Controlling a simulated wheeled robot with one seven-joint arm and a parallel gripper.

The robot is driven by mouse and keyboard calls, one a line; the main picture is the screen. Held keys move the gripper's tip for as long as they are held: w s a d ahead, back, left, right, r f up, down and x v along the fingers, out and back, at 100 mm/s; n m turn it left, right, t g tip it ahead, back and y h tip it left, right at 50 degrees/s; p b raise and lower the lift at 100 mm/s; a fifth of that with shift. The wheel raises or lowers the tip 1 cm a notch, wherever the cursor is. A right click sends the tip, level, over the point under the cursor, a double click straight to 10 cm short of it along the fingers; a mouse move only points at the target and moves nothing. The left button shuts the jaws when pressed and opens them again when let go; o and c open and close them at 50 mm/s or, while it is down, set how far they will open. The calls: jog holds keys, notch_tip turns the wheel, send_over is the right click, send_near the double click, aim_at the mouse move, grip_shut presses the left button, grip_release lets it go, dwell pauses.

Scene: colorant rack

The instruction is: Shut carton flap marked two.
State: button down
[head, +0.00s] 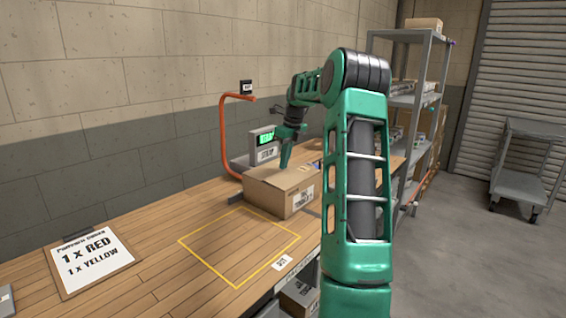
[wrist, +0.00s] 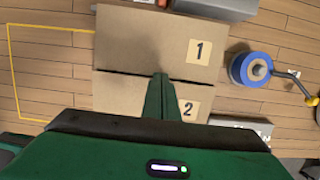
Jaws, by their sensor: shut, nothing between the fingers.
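The cardboard carton (head: 300,200) stands on the wooden bench, and its top looks nearly flat in the head view. In the wrist view flap one (wrist: 150,40) lies flat, with its printed 1 at the right. Flap two (wrist: 115,88) lies below it, its 2 label to the right of my fingers, and a thin seam runs between the flaps. Flap two looks down or nearly so; its exact angle is hard to tell. My gripper (wrist: 160,77) is shut and empty, its fingertips over flap two near the seam. Whether they touch is unclear. My gripper hides part of flap two.
A blue tape roll (wrist: 250,69) lies right of the carton in the wrist view. A scale with a green display (head: 264,142) and an orange bent stand (head: 223,130) are behind the carton. A yellow outlined area (head: 238,247) on the bench is empty. An order card (head: 90,262) lies left.

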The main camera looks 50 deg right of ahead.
jog(key=shift+r, duration=0.15)
jog(key=shift+w+v, duration=0.2)
jog(key=shift+v, duration=0.75)
jog(key=w+r+v, duration=0.1)
jog(key=w+v, duration=0.2)
jog(key=v, duration=1)
jog(key=g, duration=0.2)
send_near(286, 171)
jog(key=f, duration=0.2)
jog(key=w+f, duration=0.1)
jog(key=f, duration=0.1)
jog(key=a+f, duration=0.1)
jog(key=f, duration=0.1)
jog(key=shift+w+f, duration=0.1)
jog(key=shift+w, duration=0.15)
jog(key=shift+f, duration=0.15)
